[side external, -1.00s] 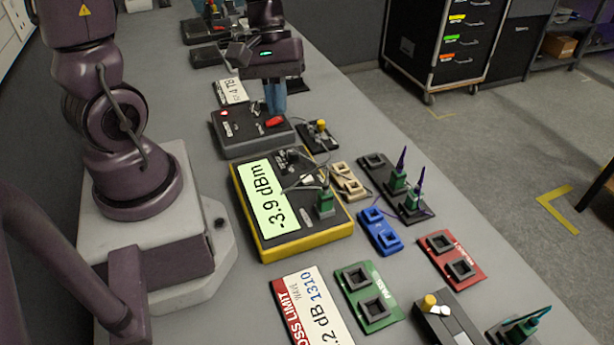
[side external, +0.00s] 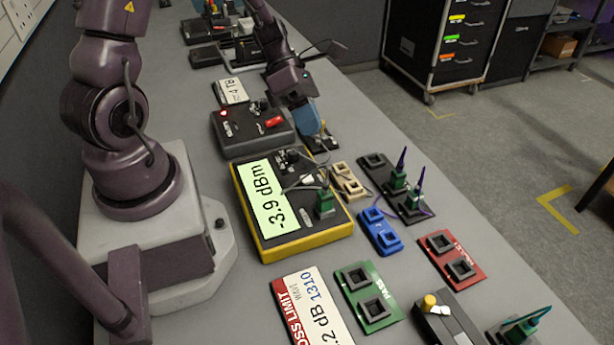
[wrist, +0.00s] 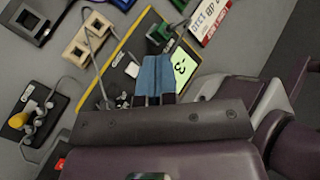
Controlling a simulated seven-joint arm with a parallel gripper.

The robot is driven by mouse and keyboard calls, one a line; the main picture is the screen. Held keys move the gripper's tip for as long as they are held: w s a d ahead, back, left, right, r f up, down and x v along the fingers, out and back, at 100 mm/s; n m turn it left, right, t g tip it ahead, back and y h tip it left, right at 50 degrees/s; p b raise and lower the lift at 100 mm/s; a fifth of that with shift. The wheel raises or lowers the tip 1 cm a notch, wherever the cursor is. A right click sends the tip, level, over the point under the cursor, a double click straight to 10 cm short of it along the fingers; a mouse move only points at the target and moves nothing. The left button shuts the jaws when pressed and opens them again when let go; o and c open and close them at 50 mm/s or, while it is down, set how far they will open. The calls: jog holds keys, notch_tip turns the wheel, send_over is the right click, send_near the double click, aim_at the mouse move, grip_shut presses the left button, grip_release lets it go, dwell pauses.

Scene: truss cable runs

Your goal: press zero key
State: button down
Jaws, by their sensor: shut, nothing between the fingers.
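The yellow-edged meter (side external: 297,239) lies on the bench, its lit screen (side external: 274,197) reading -3.9 dBm. A white key (side external: 308,179) sits on its dark face, with a cable beside it. Its label is too small to read, so I cannot confirm it is the zero key. In the wrist view the white key (wrist: 132,70) shows left of my fingers. My gripper (side external: 321,136) is shut and empty, its blue fingers pointing down beyond the far right corner of the meter, apart from the key. In the wrist view, my gripper (wrist: 155,62) overlaps part of the meter.
A dark box (side external: 232,133) with a red switch (side external: 273,122) stands behind the meter. Beige sockets (side external: 348,182), a blue double socket (side external: 380,232) and a green connector (side external: 325,204) are close by. A yellow-capped fixture (wrist: 17,120) is at left in the wrist view. Loose cables cross the meter.

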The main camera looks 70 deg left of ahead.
aim_at(309, 176)
jog(key=shift+f, duration=4.4)
jog(key=shift+f, duration=0.4)
jog(key=shift+f, duration=0.5)
jog(key=shift+r, duration=0.95)
jog(key=shift+r, duration=2.5)
